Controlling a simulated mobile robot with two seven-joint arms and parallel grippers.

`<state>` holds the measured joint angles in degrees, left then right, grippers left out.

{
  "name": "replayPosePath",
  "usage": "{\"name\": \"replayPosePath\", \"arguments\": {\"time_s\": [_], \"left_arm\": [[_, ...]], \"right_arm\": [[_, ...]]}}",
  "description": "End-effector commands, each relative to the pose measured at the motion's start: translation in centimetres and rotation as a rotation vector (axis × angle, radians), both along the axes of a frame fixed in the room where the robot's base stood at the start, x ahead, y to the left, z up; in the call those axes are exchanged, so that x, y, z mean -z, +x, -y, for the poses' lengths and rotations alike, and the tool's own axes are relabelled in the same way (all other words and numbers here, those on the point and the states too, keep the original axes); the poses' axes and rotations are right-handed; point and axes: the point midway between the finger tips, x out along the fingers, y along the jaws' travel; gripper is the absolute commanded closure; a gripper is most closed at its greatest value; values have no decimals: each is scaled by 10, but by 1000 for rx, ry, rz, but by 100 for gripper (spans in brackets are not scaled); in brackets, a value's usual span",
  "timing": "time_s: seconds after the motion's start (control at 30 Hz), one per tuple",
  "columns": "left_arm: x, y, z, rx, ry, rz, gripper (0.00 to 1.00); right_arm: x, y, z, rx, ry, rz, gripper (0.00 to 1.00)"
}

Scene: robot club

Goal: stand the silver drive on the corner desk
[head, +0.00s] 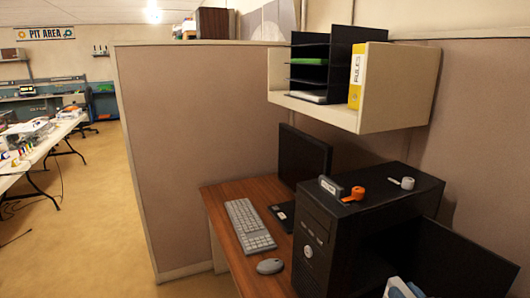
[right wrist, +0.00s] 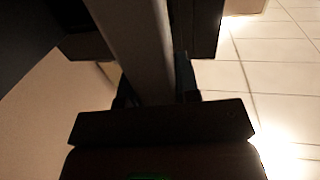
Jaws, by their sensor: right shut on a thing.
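In the right wrist view, my right gripper (right wrist: 150,45) is shut on a long grey bar-like thing, which I take to be the silver drive (right wrist: 135,50). Dark fingers lie on both sides of it, and its far end runs out of the picture at the top. The view is dim, so its full shape is hidden. I cannot make out this gripper clearly in the head view. The corner desk (head: 215,207) is a brown wood top against the partition, bare along its left edge. My left gripper is not in view.
A keyboard (head: 248,222), mouse (head: 270,266) and monitor (head: 303,160) occupy the desk. A shelf (head: 395,110) overhangs it.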

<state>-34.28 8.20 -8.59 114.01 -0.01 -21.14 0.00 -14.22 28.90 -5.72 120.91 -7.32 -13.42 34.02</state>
Motion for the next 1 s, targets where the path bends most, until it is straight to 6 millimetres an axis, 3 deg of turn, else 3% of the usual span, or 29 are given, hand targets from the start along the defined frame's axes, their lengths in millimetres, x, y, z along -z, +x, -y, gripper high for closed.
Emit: {"name": "replayPosePath", "arguments": {"time_s": [0.5, 0.7, 1.0], "left_arm": [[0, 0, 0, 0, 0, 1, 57], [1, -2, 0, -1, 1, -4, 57], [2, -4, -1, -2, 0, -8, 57]], "right_arm": [[1, 6, -95, 107, 7, 2, 100], [-5, 8, -112, 127, 1, 3, 100], [-6, 9, -117, 133, -2, 1, 100]]}}
